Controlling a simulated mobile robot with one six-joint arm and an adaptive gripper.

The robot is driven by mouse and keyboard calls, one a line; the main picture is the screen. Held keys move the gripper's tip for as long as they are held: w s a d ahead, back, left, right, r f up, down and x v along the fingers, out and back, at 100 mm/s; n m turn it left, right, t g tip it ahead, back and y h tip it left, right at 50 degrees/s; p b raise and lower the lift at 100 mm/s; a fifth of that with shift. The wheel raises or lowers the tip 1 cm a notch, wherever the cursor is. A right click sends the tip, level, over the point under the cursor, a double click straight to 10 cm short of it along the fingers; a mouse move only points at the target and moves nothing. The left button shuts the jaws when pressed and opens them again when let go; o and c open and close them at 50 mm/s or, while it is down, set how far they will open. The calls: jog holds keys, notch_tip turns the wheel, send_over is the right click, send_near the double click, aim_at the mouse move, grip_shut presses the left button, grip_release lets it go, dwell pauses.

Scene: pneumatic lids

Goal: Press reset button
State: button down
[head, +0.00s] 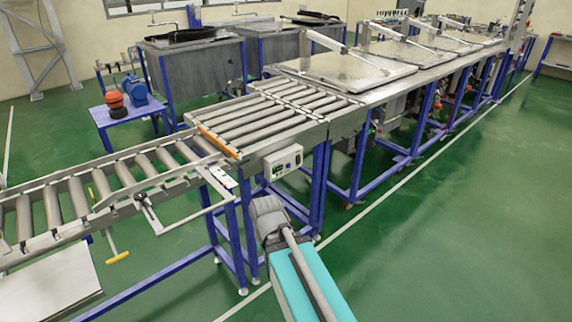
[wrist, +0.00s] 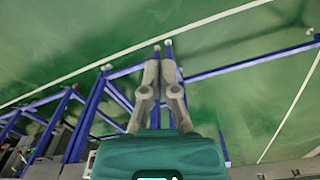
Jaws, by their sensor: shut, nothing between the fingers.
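A small pale control box (head: 283,162) is mounted on the side of the roller conveyor in the head view. It has a dark display on its left part and small controls on its right. I cannot tell which control is the reset button at this size. My gripper (wrist: 161,54) shows in the wrist view with its two grey fingers shut and empty. The fingers have the green floor and blue frame legs behind them. In the head view my arm reaches up from the bottom, below and in front of the box. The fingertips cannot be made out there.
The roller conveyor (head: 265,117) stands on blue legs and continues right into a row of lidded tanks (head: 345,70). A lower roller section (head: 150,168) with a metal bracket is at left. The green floor (head: 450,220) at right is clear.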

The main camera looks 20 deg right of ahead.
jog(key=shift+w, duration=0.3)
jog(key=shift+w, duration=0.1)
jog(key=w+d+f+m+t+b, duration=0.1)
jog(key=w+d+f+t+b, duration=0.15)
jog(key=w+b, duration=0.4)
jog(key=w+d+f+m+t+y+b, duration=0.1)
jog(key=w+d+f+t+b, duration=0.2)
jog(key=w, duration=0.7)
jog(key=w+d+f+m+t+b, duration=0.1)
jog(key=w+d+f+t+b, duration=0.1)
jog(key=w+t+b, duration=0.5)
jog(key=w+d+m+t+h+b, duration=0.1)
jog(key=w+d+m+h+b, duration=0.2)
jog(key=d, duration=0.4)
jog(key=w+d+m+t+h+b, duration=0.2)
jog(key=w+d+m+h+b, duration=0.1)
jog(key=d, duration=0.4)
jog(key=w+d+r+m+t+h+b, duration=0.1)
jog(key=w+d+m+t+h+b, duration=0.1)
jog(key=w+d+b, duration=0.3)
jog(key=w+d+m+h, duration=0.1)
jog(key=d, duration=0.2)
jog(key=shift+m+h, duration=0.3)
